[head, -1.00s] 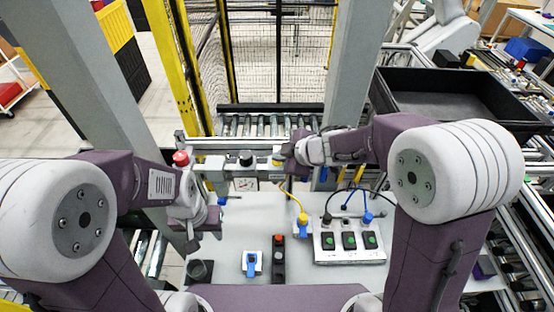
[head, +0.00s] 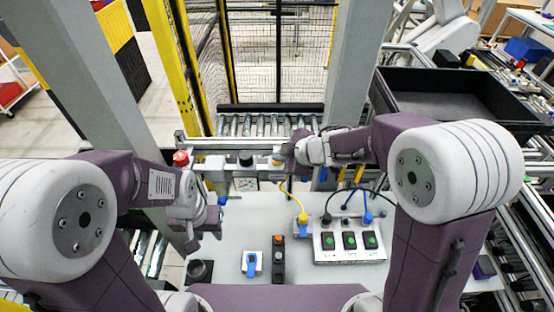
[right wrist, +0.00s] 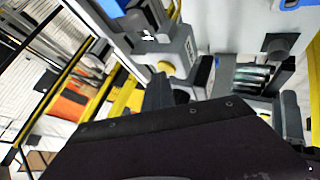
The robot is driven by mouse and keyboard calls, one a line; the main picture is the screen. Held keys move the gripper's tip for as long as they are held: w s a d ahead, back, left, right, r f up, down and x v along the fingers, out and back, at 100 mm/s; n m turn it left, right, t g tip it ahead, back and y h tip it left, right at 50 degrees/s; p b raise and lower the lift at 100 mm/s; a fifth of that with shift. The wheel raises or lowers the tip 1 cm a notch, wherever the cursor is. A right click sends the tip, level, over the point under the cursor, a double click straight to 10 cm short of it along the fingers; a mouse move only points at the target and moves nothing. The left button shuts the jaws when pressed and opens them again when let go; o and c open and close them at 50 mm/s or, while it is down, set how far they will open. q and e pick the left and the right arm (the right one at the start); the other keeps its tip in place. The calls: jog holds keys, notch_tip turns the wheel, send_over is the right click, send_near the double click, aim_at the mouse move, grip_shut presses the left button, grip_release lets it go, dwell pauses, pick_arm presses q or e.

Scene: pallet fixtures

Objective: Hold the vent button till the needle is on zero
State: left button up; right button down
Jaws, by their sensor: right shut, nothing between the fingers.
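A yellow button (head: 277,161) sits on the grey fixture bar at the back of the worktable; a yellow round button also shows in the right wrist view (right wrist: 166,68). A white-faced gauge (head: 246,184) hangs below the black knob to its left; its needle is too small to read. My right gripper (head: 287,163) is shut and empty, right beside the yellow button; I cannot tell whether it touches. Dark fingers show near the button in the right wrist view (right wrist: 180,88). My left gripper (head: 193,238) hangs low at the left of the table, its fingers unclear.
A red button (head: 181,158) and a black knob (head: 246,159) share the bar. A box with several green switches (head: 349,241), a blue-handled valve (head: 251,264) and a yellow cable (head: 294,205) are on the table. A black bin (head: 450,100) stands back right.

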aim_at(280, 163)
jog(key=shift+r+p, duration=0.85)
jog(key=shift+p, duration=0.25)
notch_tip(280, 163, up, 5)
jog(key=p, duration=0.5)
jog(key=shift+d, duration=0.1)
